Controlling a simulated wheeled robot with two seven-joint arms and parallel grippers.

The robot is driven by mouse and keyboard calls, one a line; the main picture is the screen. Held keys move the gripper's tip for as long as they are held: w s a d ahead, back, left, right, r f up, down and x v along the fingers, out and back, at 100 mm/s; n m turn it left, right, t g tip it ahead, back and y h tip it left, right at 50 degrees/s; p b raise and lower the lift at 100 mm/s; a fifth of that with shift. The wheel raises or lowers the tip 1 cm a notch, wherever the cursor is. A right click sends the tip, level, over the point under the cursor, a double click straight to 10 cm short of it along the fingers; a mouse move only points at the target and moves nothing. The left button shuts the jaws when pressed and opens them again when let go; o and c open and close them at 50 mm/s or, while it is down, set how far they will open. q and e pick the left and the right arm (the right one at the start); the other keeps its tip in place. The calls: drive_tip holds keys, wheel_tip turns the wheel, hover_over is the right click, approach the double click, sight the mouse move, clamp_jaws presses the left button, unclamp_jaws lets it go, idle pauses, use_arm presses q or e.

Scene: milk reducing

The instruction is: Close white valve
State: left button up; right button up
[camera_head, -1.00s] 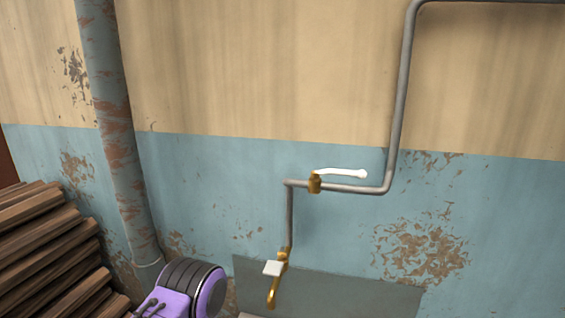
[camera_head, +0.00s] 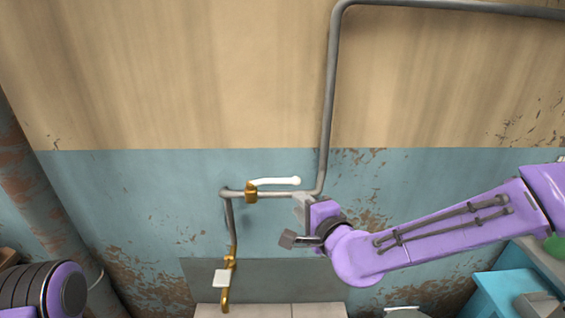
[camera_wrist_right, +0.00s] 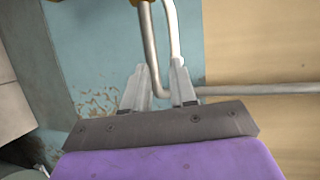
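The white valve is a white lever (camera_head: 275,182) on a brass body (camera_head: 251,192), set on the grey wall pipe. The lever lies almost level, pointing right along the pipe. In the right wrist view the white lever (camera_wrist_right: 172,32) comes down from the top, its end close to the tip of one finger. My right gripper (camera_head: 293,225) is open, below and right of the lever in the head view. Its two fingers (camera_wrist_right: 160,82) stand apart with nothing held between them. My left gripper is out of view; only part of my left arm shows.
The grey pipe (camera_head: 328,100) rises right of the valve, then bends right along the wall. Below is a brass tap (camera_head: 226,290) with a white handle (camera_head: 221,278), before a grey panel. A turquoise box-like object (camera_head: 505,290) stands at lower right. A rusty pipe (camera_head: 22,175) runs at left.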

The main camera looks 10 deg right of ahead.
sight(284, 182)
drive_tip(key=x, duration=0.3)
drive_tip(key=r+p+x, duration=0.1)
drive_tip(key=x, duration=0.2)
drive_tip(key=r+p+x, duration=0.1)
drive_tip(key=x, duration=0.2)
drive_tip(key=shift+w+a, duration=0.15)
drive_tip(key=shift+w, duration=0.3)
drive_tip(key=shift+w+f+p, duration=0.1)
drive_tip(key=shift+w+p, duration=0.2)
drive_tip(key=shift+w, duration=0.1)
clamp_jaws()
